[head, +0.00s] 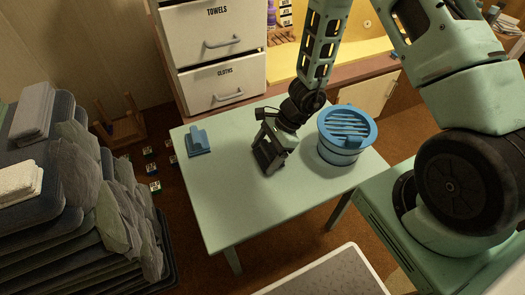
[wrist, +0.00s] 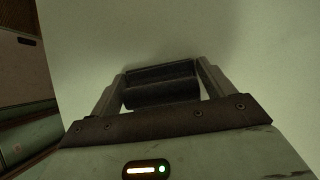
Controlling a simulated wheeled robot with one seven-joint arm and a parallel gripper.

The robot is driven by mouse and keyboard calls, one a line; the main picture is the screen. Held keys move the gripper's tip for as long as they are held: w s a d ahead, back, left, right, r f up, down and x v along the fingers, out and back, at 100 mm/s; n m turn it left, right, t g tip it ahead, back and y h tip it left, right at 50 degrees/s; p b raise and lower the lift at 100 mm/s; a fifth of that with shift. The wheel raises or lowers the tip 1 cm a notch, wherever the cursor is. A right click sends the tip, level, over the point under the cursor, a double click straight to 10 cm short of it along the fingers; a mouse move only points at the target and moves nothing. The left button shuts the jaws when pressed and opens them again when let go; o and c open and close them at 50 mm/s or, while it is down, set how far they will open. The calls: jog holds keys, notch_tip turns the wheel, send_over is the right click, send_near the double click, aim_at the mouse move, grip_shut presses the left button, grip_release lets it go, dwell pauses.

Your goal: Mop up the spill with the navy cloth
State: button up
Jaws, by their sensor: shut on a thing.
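My gripper (head: 266,158) points down at the pale green table (head: 240,205), close to its top, left of the blue bucket. In the wrist view my gripper (wrist: 160,82) has its two fingers on either side of a dark folded thing, which looks like the navy cloth (wrist: 160,92). In the head view the cloth is hard to tell from the dark fingers. I cannot tell whether it touches the table. No spill stands out on the table; part of the top is hidden behind my gripper and the bucket.
A blue bucket with a slatted top (head: 346,138) stands right of my gripper. A small blue object (head: 199,141) sits at the table's left. Drawers marked TOWELS (head: 215,38) and CLOTHS (head: 222,83) stand behind. Piled grey fabrics (head: 85,190) are at left. The table's front is clear.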

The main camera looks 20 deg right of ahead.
aim_at(267, 178)
jog(key=shift+s+f+b, duration=0.2)
jog(key=shift+s+b, duration=2.55)
jog(key=shift+b, duration=0.05)
jog(key=shift+w+a+r+p, duration=0.1)
jog(key=shift+w+r+p, duration=0.15)
jog(key=shift+r+p, duration=0.25)
jog(key=w+p, duration=0.3)
jog(key=shift+w+f, duration=0.1)
jog(key=shift+w, duration=0.2)
jog(key=shift+w+r+p, duration=0.2)
jog(key=shift+p, duration=0.1)
jog(key=shift+r+p, duration=2.1)
jog(key=shift+r, duration=0.8)
